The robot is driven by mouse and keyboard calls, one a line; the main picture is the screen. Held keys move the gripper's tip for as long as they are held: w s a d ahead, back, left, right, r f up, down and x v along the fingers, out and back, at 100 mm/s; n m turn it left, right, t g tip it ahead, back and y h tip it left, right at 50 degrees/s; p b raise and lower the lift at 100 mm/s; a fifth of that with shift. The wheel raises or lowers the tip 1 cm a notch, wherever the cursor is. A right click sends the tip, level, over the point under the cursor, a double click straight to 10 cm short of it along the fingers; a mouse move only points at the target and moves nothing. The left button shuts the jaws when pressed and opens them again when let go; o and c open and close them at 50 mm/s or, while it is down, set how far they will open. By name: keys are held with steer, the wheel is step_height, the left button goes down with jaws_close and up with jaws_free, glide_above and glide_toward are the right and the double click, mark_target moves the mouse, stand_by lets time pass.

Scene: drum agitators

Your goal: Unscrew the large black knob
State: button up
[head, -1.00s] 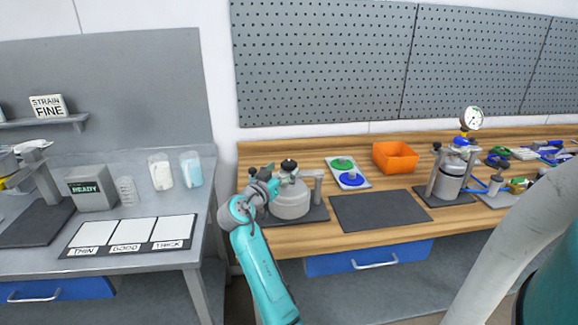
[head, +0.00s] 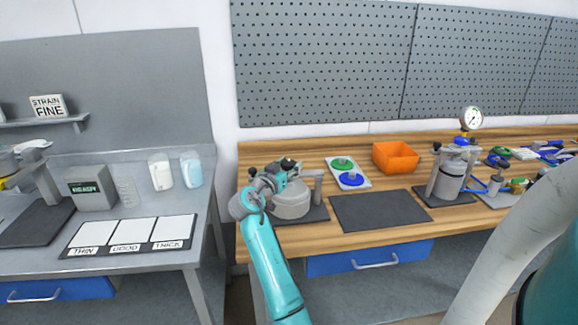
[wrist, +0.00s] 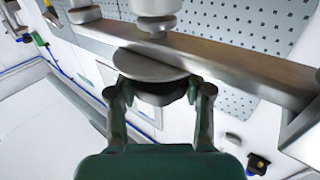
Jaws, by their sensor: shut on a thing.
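The large black knob (head: 287,162) sits on top of the squat grey drum (head: 292,205), at the left end of the wooden bench in the head view. In the wrist view the dark knob (wrist: 160,94) shows between my fingers, against a round metal disc (wrist: 152,65) and a flat metal bar (wrist: 220,72). My gripper (wrist: 160,86) is shut on the knob, one finger on each side. In the head view my gripper (head: 281,172) reaches the drum top from the left and partly covers it.
A grey bracket post (head: 318,187) stands right of the drum. A bare dark mat (head: 381,211), a tray with green and blue discs (head: 348,173) and an orange bin (head: 395,157) lie further right. A second agitator (head: 452,178) stands beyond them.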

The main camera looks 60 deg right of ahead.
steer(key=shift+s+n+t, duration=0.1)
steer(key=shift+n+t, duration=0.3)
steer(key=shift+t, duration=0.2)
steer(key=n+t, duration=0.1)
steer(key=t, duration=0.1)
steer(key=shift+n+t+y, duration=0.3)
steer(key=shift+n+t, duration=0.1)
steer(key=n+t+y, duration=0.1)
steer(key=n+t, duration=0.1)
steer(key=n+t+y, duration=0.1)
steer(key=t, duration=0.2)
steer(key=shift+d+n+y, duration=0.1)
steer(key=shift+n+y, duration=0.2)
steer(key=shift+n, duration=0.1)
steer(key=n+t+y, duration=0.4)
steer(key=t, duration=0.1)
steer(key=shift+y, duration=0.4)
steer(key=shift+f+n+t+y, duration=0.1)
steer(key=shift+n+t+y, duration=0.6)
steer(key=shift+n+y, duration=0.5)
steer(key=shift+f+y, duration=0.1)
steer(key=shift+y, duration=0.3)
steer(key=o, duration=1.2)
